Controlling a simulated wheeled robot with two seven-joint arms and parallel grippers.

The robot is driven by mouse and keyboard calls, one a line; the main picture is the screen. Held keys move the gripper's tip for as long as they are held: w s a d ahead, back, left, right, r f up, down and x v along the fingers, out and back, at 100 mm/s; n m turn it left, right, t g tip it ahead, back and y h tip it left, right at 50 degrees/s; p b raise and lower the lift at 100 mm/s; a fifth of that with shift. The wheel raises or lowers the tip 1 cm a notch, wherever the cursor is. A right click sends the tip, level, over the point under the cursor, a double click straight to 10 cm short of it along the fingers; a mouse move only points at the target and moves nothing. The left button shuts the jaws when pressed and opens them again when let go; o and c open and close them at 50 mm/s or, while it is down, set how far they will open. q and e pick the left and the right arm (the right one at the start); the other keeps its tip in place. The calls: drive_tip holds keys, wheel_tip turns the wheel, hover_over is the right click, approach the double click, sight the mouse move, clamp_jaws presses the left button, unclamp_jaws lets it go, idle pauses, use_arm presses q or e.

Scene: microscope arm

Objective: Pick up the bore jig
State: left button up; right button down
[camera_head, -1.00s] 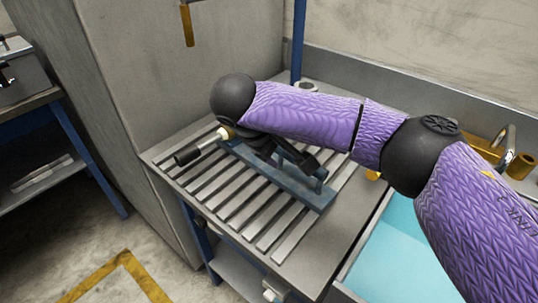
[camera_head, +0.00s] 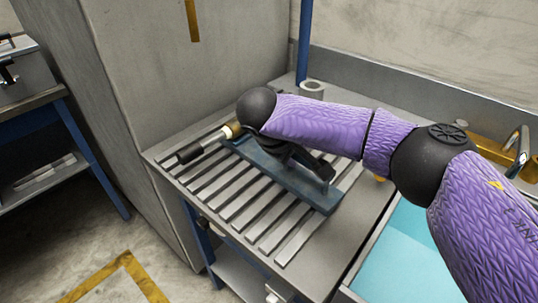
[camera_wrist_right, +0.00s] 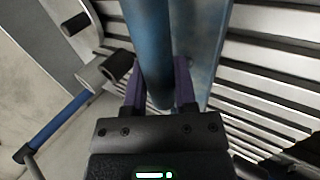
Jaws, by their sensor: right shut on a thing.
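The bore jig, a long blue metal piece with a flat base and a raised bar, lies along the slatted table top; its base (camera_head: 318,196) shows below my right forearm. In the right wrist view its rounded blue bar (camera_wrist_right: 148,45) runs between the fingers, with the flat blue base (camera_wrist_right: 207,58) behind it. My right gripper (camera_head: 322,168) is dark and partly hidden by my purple arm. In the wrist view its purple fingers (camera_wrist_right: 160,93) are shut on the bar, one on each side. I cannot tell any gap under the base. My left gripper is out of view.
A tool with black grip, silver shaft and brass collar (camera_head: 207,146) lies close by the jig's far left end. A grey ring-shaped part (camera_head: 313,89) stands at the back beside a blue post (camera_head: 304,45). A tall grey cabinet (camera_head: 200,70) borders the slatted table (camera_head: 345,245).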

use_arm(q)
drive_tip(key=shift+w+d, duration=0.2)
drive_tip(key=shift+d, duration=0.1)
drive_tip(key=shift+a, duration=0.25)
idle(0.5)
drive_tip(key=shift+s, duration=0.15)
use_arm(e)
drive_tip(key=shift+r, duration=0.1)
wheel_tip(320, 180, up, 10)
drive_tip(key=p, duration=0.3)
drive_tip(key=shift+f, duration=0.2)
drive_tip(key=shift+r, duration=0.2)
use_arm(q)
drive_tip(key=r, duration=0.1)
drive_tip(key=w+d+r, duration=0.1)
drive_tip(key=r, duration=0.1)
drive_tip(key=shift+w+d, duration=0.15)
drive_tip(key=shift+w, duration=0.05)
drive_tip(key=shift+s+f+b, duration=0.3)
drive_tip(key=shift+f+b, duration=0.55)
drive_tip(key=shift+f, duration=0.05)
use_arm(e)
drive_tip(key=shift+f, duration=4.45)
drive_tip(key=shift+f, duration=0.5)
